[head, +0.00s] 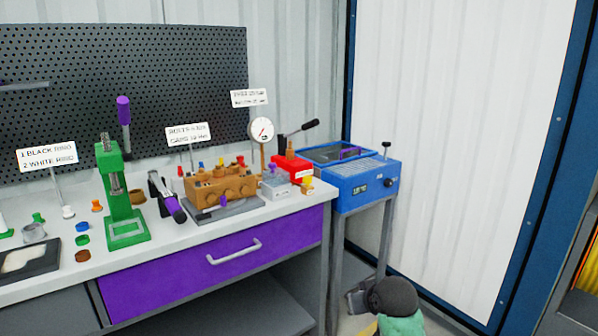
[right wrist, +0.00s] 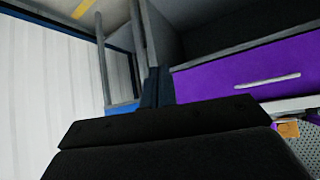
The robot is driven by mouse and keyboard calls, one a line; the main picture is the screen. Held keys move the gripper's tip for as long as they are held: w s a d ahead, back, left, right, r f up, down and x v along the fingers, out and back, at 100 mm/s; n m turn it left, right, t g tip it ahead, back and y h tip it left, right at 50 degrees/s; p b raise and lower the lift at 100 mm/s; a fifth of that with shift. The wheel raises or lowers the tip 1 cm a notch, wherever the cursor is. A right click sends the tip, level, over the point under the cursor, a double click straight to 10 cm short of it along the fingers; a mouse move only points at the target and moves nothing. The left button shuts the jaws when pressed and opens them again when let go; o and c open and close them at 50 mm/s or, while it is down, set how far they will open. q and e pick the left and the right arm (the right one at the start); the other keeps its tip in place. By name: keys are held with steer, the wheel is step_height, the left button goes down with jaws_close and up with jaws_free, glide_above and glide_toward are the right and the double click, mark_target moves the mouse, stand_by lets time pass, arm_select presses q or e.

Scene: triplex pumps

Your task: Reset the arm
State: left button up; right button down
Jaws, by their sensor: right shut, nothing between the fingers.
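My right arm shows low in the head view, right of the bench and in front of the blue machine's stand. My right gripper (head: 357,300) is small and partly hidden there by my round black wrist. In the right wrist view the gripper's dark body (right wrist: 165,140) fills the lower middle, with nothing held. It is shut and empty, apart from the bench. My left gripper and arm are out of both views.
The workbench (head: 280,214) has a purple drawer (head: 210,262). On it stand a green press (head: 125,200), a brown pump block (head: 222,186), a gauge (head: 261,130) and a red box (head: 292,168). A blue machine (head: 355,182) stands right. A white wall panel is behind.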

arm_select(q)
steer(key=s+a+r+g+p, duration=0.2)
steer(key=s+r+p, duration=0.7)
steer(key=p, duration=0.8)
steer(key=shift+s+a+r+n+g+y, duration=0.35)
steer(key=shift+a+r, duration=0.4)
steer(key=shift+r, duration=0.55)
arm_select(e)
steer(key=s+f+g, duration=0.3)
steer(key=s, duration=1.7)
steer(key=s+a+f+g, duration=0.1)
steer(key=s+f+g, duration=0.2)
steer(key=s, duration=1.7)
steer(key=shift+a+g+h, duration=0.15)
steer(key=shift+g+h, duration=0.15)
steer(key=shift+h, duration=0.1)
steer(key=shift+s+f, duration=0.1)
